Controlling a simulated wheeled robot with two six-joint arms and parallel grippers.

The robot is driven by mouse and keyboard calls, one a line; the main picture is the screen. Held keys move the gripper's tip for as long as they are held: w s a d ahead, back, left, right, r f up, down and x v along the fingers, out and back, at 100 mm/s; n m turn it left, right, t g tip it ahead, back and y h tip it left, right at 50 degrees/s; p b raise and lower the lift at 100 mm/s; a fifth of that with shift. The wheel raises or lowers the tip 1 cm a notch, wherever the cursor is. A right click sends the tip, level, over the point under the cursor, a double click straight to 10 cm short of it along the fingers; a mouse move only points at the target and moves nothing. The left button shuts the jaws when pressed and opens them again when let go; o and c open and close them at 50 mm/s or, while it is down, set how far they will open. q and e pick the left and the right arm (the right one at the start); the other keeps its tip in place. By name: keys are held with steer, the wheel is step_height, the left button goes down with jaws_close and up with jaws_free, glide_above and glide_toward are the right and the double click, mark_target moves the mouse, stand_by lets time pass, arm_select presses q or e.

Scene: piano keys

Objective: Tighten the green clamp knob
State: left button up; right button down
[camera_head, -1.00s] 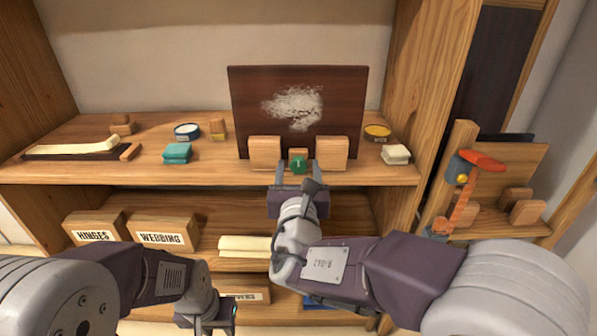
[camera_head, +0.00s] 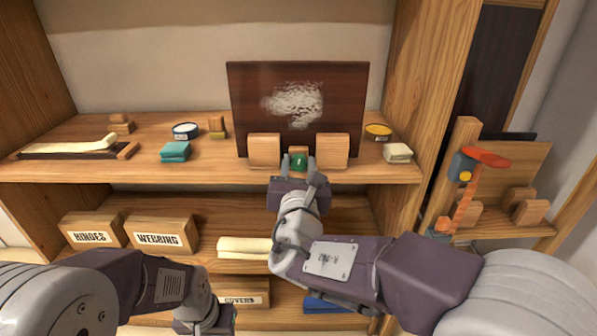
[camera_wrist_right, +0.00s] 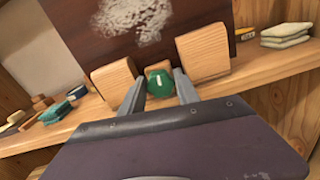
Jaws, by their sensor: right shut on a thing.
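The green clamp knob (camera_head: 299,162) sits at the front of a small wooden block between two larger wooden blocks (camera_head: 264,151) on the shelf. It also shows in the right wrist view (camera_wrist_right: 160,84), with a white mark on its face. My right gripper (camera_head: 298,165) has its fingers on either side of the knob and is shut on it. In the right wrist view the fingers (camera_wrist_right: 159,88) flank the knob. My left gripper (camera_head: 212,318) hangs low at the bottom of the head view, and its fingers cannot be made out.
A dark panel (camera_head: 340,98) with a whitish patch stands behind the blocks. Teal sponges (camera_head: 175,151) and a tin (camera_head: 186,130) lie left, a yellow tin (camera_head: 378,131) and pale sponges (camera_head: 397,152) right.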

steer(key=m+b, duration=0.1)
steer(key=b, duration=0.1)
steer(key=m+b, duration=0.2)
steer(key=b, duration=0.1)
steer(key=shift+f+m, duration=0.3)
steer(key=shift+r+m+b, duration=0.2)
steer(key=shift+m+b, duration=0.8)
steer(key=shift+b, duration=0.1)
steer(key=c, duration=0.9)
jaws_free()
